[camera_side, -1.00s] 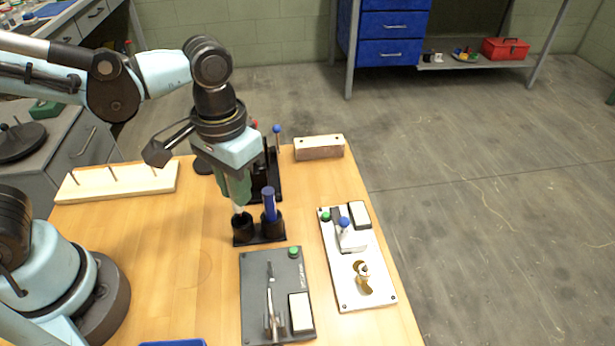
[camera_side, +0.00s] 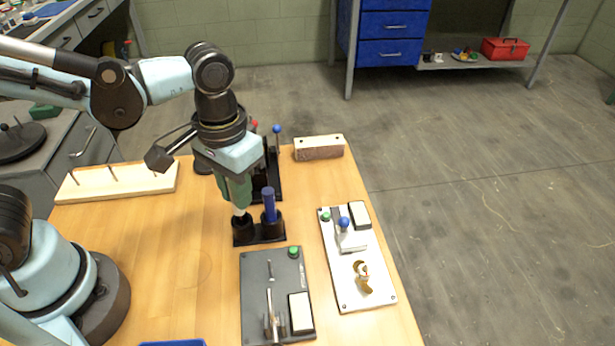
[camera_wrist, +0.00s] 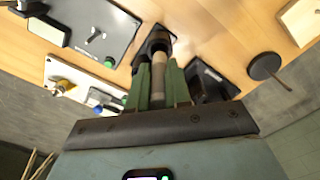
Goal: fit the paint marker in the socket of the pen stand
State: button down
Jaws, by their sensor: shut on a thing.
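My gripper (camera_side: 236,192) is shut on the paint marker (camera_side: 239,211), a pale upright stick whose lower part shows below the green fingers. In the wrist view the marker (camera_wrist: 158,72) stands between the two green fingers. The black pen stand (camera_side: 272,232) has two round sockets side by side. The marker's lower end is at the left socket; it looks to be at or inside the rim, but how deep is hidden. The stand also shows beyond the fingers in the wrist view (camera_wrist: 150,45).
A blue cylinder (camera_side: 269,204) stands in the right socket, close beside my gripper. Behind is a dark stand with a blue-knobbed lever (camera_side: 276,130). In front are a dark plate (camera_side: 257,270) and a white plate (camera_side: 348,295) with a propeller (camera_side: 362,277). The table's left middle is clear.

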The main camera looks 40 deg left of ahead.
jog(key=shift+f, duration=0.65)
jog(key=shift+f, duration=0.35)
jog(key=shift+f, duration=1.15)
dwell(0.9)
jog(key=c, duration=1)
grip_release()
jog(key=shift+r, duration=0.1)
jog(key=shift+r, duration=8)
